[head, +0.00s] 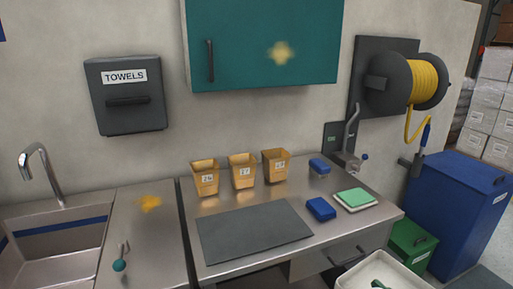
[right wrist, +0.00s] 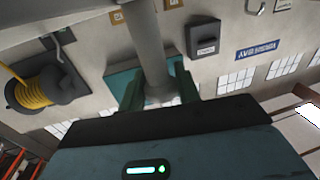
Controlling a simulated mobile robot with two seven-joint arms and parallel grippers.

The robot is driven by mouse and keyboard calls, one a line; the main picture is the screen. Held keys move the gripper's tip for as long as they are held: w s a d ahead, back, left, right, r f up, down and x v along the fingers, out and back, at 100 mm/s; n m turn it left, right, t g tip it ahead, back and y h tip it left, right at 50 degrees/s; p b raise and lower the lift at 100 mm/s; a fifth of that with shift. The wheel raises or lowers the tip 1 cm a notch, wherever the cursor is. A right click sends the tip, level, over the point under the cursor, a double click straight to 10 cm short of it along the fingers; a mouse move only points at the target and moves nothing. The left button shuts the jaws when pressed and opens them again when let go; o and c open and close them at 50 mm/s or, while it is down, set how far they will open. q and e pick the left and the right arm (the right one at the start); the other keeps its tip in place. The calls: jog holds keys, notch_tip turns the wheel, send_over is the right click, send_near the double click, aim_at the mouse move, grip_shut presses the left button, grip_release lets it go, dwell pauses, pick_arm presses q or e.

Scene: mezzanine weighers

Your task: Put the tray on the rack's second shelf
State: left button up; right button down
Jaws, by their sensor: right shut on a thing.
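My right gripper (right wrist: 158,94) shows in the right wrist view, its two dark green fingers shut on a grey round bar (right wrist: 147,40). The bar runs up out of the frame, and what it belongs to cannot be told. A white open-topped container (head: 398,272) is cut off by the bottom edge of the head view, at the right, with a small dark item in it. I cannot tell whether it is the task's tray. No rack shows in either view. My left gripper is not in view.
A steel counter (head: 345,232) holds a grey mat (head: 254,232), several orange bins (head: 242,171), blue blocks (head: 320,209) and a green-topped pad (head: 354,199). A sink (head: 62,240) is at left. A blue bin (head: 458,207), a green box (head: 412,246) and a yellow hose reel (head: 425,80) are at right.

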jog(key=shift+w+a+f, duration=0.3)
jog(key=shift+w+a, duration=0.5)
jog(key=shift+m+h, duration=0.3)
